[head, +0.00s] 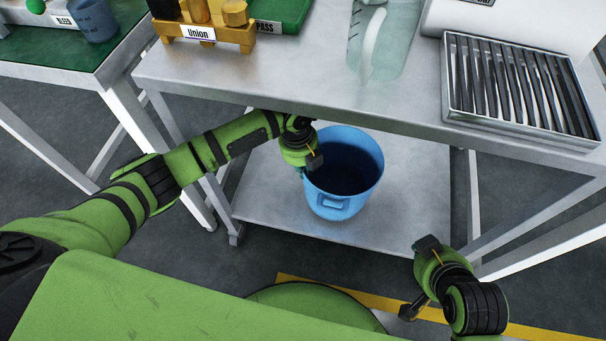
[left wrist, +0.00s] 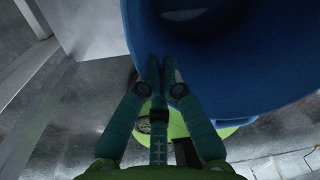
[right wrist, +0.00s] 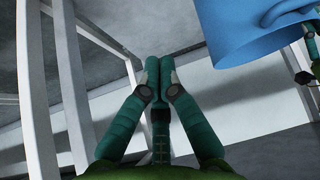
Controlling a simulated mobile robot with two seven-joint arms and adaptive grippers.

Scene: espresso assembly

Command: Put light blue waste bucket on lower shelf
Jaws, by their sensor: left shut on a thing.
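The light blue waste bucket (head: 325,203) is upright, its open mouth facing up, over the lower shelf (head: 410,205) of the steel table. I cannot tell whether its base touches the shelf. My left gripper (head: 308,170) is shut on the bucket's rim at its left side. In the left wrist view the fingers (left wrist: 161,65) are close together at the bucket's wall (left wrist: 235,92). My right gripper (head: 408,312) is low at the front right, apart from the bucket. In the right wrist view its fingers (right wrist: 159,65) are shut and empty, with the bucket (right wrist: 235,35) at upper right.
The table's upper top (head: 290,85) overhangs the shelf. It carries an orange rack (head: 205,28), a green tray (head: 283,14), a clear pitcher (head: 385,45) and a slatted metal tray (head: 454,75). White legs flank the shelf. Bare shelf lies left and right of the bucket.

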